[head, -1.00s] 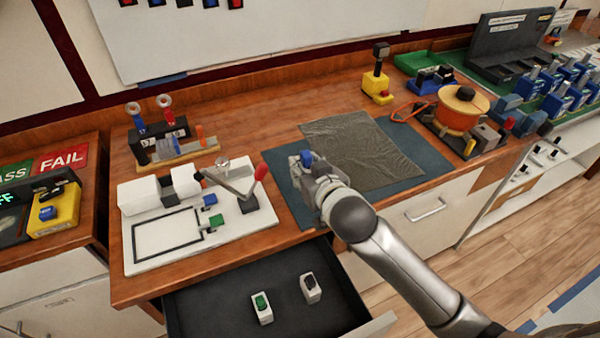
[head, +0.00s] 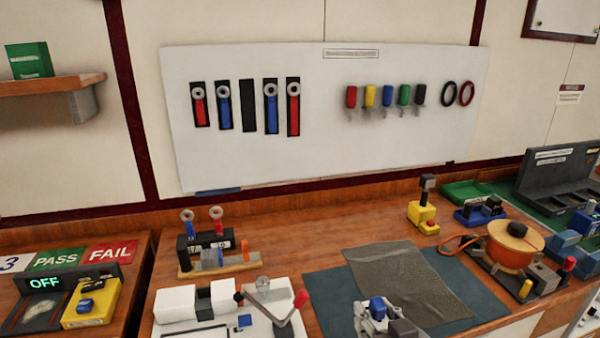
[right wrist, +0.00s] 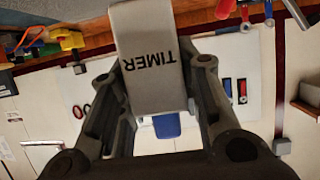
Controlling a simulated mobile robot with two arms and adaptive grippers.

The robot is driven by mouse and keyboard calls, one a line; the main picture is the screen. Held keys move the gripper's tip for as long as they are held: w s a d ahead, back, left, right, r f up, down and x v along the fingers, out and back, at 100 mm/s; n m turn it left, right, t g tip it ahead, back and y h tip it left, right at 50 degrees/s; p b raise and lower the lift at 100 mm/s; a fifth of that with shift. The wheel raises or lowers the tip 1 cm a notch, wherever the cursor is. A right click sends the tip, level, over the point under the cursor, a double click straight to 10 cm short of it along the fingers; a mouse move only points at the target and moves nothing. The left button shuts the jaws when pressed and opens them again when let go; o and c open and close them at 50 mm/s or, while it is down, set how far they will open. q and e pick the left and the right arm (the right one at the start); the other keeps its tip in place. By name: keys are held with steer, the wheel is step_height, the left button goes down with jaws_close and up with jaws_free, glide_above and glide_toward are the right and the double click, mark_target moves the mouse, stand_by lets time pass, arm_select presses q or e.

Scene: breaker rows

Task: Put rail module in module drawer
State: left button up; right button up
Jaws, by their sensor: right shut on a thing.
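My right gripper (head: 385,319) is at the bottom edge of the head view, in front of the blue-grey mat. In the right wrist view its two fingers are shut on a pale grey rail module (right wrist: 152,58) marked TIMER. A blue part (right wrist: 167,125) shows beyond the module's lower end, and a blue piece (head: 377,307) shows at the gripper in the head view. Most of the module is hidden in the head view. The module drawer is out of sight in both current views. My left gripper is not in view.
A white fixture (head: 205,300) with a red-tipped lever stands left of the gripper. The mat (head: 325,298) carries a grey sheet (head: 410,280). An orange spool (head: 515,250) stands to the right. A wall board (head: 310,130) holds several tools.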

steer(key=w+d+r, duration=0.1)
steer(key=w+r, duration=0.1)
steer(key=r, duration=0.3)
steer(key=w+d+r+m+h, duration=0.1)
steer(key=w+d+r, duration=0.1)
steer(key=r, duration=0.3)
steer(key=shift+w+r, duration=0.3)
steer(key=shift+w, duration=0.05)
steer(key=shift+d, duration=0.1)
